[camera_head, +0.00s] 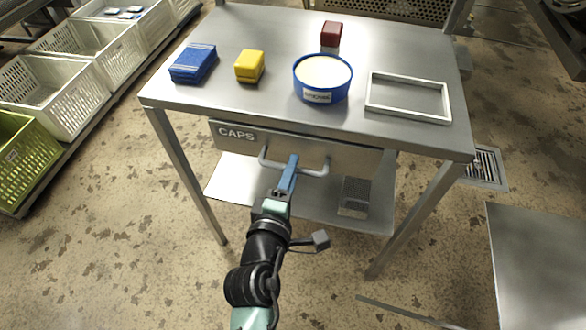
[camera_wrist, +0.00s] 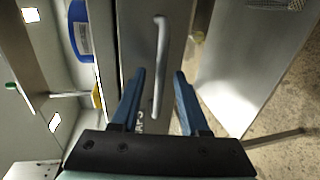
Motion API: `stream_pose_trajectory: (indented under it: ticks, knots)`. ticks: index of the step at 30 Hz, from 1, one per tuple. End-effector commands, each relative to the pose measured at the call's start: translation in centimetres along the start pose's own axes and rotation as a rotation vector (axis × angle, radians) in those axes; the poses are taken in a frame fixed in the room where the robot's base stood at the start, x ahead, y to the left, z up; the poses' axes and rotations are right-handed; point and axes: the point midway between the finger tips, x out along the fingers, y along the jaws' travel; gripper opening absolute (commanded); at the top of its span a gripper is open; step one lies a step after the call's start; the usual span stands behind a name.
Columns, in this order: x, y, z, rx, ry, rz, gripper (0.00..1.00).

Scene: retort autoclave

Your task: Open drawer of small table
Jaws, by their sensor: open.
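The small metal table (camera_head: 386,38) stands in front of me. Its drawer (camera_head: 352,160), marked "CAPS", hangs under the table top with its front facing me. A grey bar handle (camera_head: 266,160) runs across the drawer front; it also shows in the wrist view (camera_wrist: 160,60). My gripper (camera_head: 293,160) is at the handle's middle with its blue fingers open. In the wrist view the fingers (camera_wrist: 160,75) stand apart, with the handle bar between them. I cannot tell whether either finger touches the bar. The drawer front looks close to the table edge, but a small gap cannot be ruled out.
On the table top are a blue block (camera_head: 193,63), a yellow block (camera_head: 249,66), a blue round tub (camera_head: 322,92), a dark red block (camera_head: 331,33) and an empty tray frame (camera_head: 372,104). A lower shelf (camera_head: 235,178) holds a grey block (camera_head: 354,196). Crates (camera_head: 94,66) stand left.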

Motion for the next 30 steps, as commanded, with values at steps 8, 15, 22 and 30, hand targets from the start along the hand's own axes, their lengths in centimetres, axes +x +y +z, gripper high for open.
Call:
stream_pose_trajectory:
  ticks: [8,15,22,30]
  knots:
    - [1.6,0.0,0.0,0.0,0.0,-0.001,0.45]
    - [1.7,0.0,0.0,0.0,0.0,-0.001,0.45]
    - [1.6,0.0,0.0,0.0,0.0,0.0,0.07]
    - [1.6,0.0,0.0,0.0,0.0,0.0,0.0]
